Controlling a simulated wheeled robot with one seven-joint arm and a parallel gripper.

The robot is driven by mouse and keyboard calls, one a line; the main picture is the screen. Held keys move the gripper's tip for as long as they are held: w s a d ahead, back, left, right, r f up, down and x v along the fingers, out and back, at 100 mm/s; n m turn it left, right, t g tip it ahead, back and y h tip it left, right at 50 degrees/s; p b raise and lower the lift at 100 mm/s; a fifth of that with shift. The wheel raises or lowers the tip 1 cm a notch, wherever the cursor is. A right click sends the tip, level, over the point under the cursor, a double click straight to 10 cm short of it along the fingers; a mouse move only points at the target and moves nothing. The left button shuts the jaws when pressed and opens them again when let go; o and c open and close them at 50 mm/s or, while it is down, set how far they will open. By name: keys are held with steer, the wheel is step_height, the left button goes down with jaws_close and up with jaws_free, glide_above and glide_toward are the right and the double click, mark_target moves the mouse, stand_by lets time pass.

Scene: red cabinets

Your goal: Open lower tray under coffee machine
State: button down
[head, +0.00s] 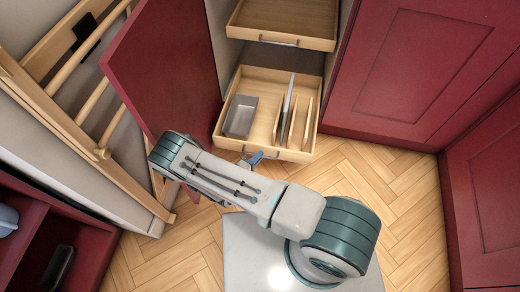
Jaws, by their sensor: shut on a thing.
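The lower wooden tray (292,154) is a drawer pulled out of the open red cabinet. Its front faces me, and its inside is in plain sight. My gripper (253,158) is at the outer front of this tray and is shut on its handle. The handle is mostly hidden by the gripper and the arm's wrist. No coffee machine shows in this view.
The lower tray holds a grey metal box (240,116) and several upright dividers. An upper wooden tray (285,18) sits above it. The open red door (165,65) and a wooden rack (75,120) stand left. Herringbone floor (390,185) is clear on the right.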

steer(key=shift+s+a, duration=0.35)
steer(key=shift+a, duration=0.1)
steer(key=c, duration=1.6)
jaws_free()
steer(key=shift+o, duration=0.4)
steer(key=shift+d, duration=0.1)
steer(key=shift+s, duration=0.1)
steer(key=p+v, duration=0.2)
steer(key=v, duration=1.1)
steer(key=shift+s+a, duration=0.2)
steer(key=shift+s, duration=0.05)
